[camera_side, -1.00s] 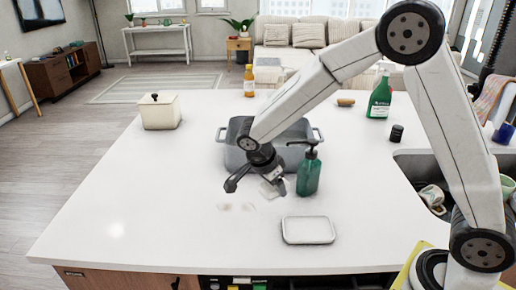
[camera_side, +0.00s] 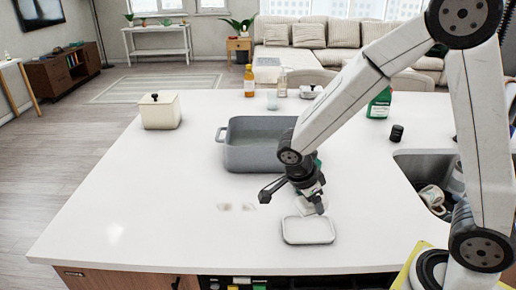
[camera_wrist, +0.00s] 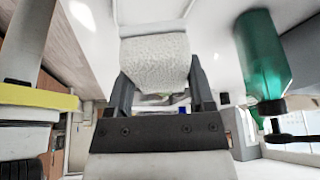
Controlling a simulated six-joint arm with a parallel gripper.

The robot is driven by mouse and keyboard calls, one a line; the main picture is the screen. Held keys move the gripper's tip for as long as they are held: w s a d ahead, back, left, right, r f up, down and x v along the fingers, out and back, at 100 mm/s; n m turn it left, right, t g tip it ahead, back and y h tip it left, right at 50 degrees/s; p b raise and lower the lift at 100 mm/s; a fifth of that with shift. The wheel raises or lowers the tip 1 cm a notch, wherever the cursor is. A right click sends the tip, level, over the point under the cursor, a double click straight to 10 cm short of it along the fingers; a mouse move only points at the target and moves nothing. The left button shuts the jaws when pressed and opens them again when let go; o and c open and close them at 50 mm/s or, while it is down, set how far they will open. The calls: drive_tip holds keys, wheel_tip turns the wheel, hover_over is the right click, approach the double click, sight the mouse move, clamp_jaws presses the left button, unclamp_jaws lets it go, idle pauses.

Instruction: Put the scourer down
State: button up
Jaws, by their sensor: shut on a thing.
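The scourer (camera_wrist: 155,60) is a pale, speckled block between my gripper's fingers in the wrist view. My gripper (camera_side: 312,200) is shut on it, above the back edge of a shallow white dish (camera_side: 308,231). In the side view the scourer is a small pale shape (camera_side: 304,206) partly hidden by the fingers. I cannot tell whether it touches the dish.
A green pump bottle (camera_wrist: 262,55) stands close to my gripper, mostly hidden behind my arm in the side view. A grey basin (camera_side: 250,158) is behind. Two small pale bits (camera_side: 237,207) lie left of the dish.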

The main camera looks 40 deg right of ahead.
sight(302, 203)
drive_tip(key=shift+f, duration=1.8)
drive_tip(key=shift+f, duration=1.75)
drive_tip(key=shift+f, duration=0.1)
drive_tip(key=o, duration=1.1)
drive_tip(key=v, duration=1.2)
drive_tip(key=shift+s+n, duration=0.1)
drive_tip(key=shift+n, duration=0.2)
